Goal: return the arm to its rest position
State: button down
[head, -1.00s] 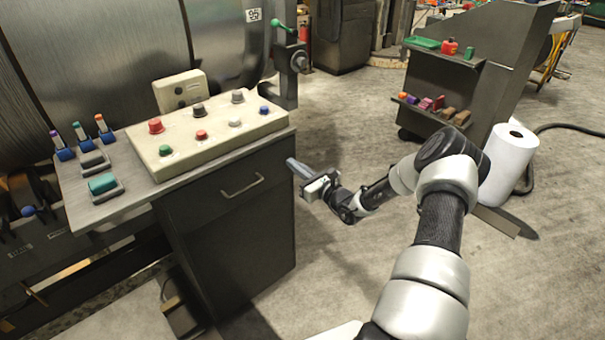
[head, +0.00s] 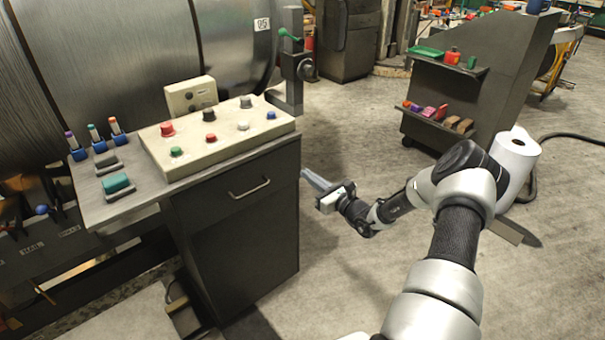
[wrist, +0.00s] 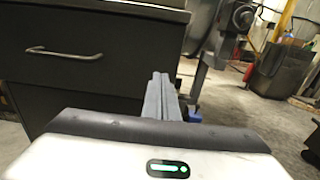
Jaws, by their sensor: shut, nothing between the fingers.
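My gripper (head: 317,180) is in the middle of the head view, just right of the dark cabinet (head: 245,235) and below the level of its top. Its fingers point toward the upper left and are closed together with nothing between them. In the wrist view, the grey fingers of my gripper (wrist: 161,92) lie side by side, and the cabinet's drawer front (wrist: 90,50) with its handle is on the left. My arm reaches from the lower right of the head view and is bent at the elbow.
A sloped control panel (head: 215,135) with coloured knobs stands on the cabinet, beside markers and erasers. A white roll (head: 517,160) stands behind my elbow. A dark shelf cart (head: 490,85) is at the upper right. Open concrete floor (head: 360,120) lies between cabinet and cart.

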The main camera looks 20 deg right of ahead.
jog(key=p+v, duration=0.1)
jog(key=v, duration=0.8)
jog(key=s+a+r+n+g+y, duration=0.25)
jog(key=a+r+n+g, duration=0.35)
jog(key=a, duration=0.3)
jog(key=s+a+r+n+g+y, duration=0.2)
jog(key=a+r+n+g+y, duration=0.15)
jog(key=a+r+n, duration=0.35)
jog(key=s+a+r+n+g+h, duration=0.3)
jog(key=s+a+r+n+h, duration=0.15)
jog(key=s+n, duration=0.35)
jog(key=s+a+r+n+g+h, duration=0.35)
jog(key=s+r+n, duration=0.2)
jog(key=s, duration=0.45)
jog(key=s+d+r+n+t+h, duration=0.45)
jog(key=s+d+r, duration=0.2)
jog(key=s, duration=0.25)
notch_tip(320, 180, up, 21)
jog(key=p, duration=2)
jog(key=shift+a+n, duration=0.4)
jog(key=shift+a, duration=0.05)
